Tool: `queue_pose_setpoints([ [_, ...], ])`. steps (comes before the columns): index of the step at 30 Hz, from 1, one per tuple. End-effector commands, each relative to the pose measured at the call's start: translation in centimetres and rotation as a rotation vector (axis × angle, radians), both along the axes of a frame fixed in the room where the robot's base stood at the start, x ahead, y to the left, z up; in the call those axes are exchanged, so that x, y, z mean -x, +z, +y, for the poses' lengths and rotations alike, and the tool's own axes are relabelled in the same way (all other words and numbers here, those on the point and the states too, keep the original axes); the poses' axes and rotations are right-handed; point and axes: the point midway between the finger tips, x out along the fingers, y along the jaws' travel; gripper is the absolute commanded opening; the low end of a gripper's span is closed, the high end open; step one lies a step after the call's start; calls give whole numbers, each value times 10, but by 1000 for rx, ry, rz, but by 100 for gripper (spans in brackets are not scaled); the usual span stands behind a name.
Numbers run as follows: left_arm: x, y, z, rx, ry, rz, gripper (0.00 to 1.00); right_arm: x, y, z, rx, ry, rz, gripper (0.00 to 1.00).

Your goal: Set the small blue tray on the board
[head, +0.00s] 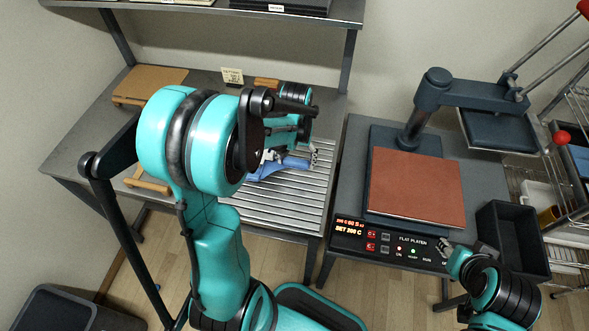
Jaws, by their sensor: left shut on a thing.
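My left gripper (291,157) is shut on the blue tray (268,171), over the slatted metal rack on the left table. My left arm hides much of the tray, and I cannot tell whether it touches the slats. A flat tan board (152,82) lies at the back left of that table. Another wooden piece (148,181) shows at the table's front left, partly hidden by my arm. My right gripper (452,257) is low at the right, in front of the press; its fingers are too small and turned to read.
The slatted rack (292,203) fills the right of the left table. The flat press, with a red-brown pad (415,187) and control panel, stands on the right. A dark bin (512,238) sits beside it. A small sign (232,76) stands at the back under a shelf (215,14).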

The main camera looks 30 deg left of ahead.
Motion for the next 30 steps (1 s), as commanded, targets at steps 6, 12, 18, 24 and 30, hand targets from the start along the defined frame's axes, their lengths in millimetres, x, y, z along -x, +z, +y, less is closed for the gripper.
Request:
queue_pose_setpoints([
  [6, 0, -16, 4, -1, -2, 0, 35, 0, -9, 0, 0, 0, 0, 40],
  [12, 0, -43, 4, -1, -2, 0, 35, 0, -22, 0, 0, 0, 0, 40],
  [18, 0, -41, 3, -1, -2, 0, 35, 0, -20, 0, 0, 0, 0, 40],
  [24, 0, -44, 3, 0, -1, 0, 86, 0, -23, 0, 0, 0, 0, 40],
  [30, 0, -44, 3, 0, -1, 0, 93, 0, -22, 0, 0, 0, 0, 40],
])
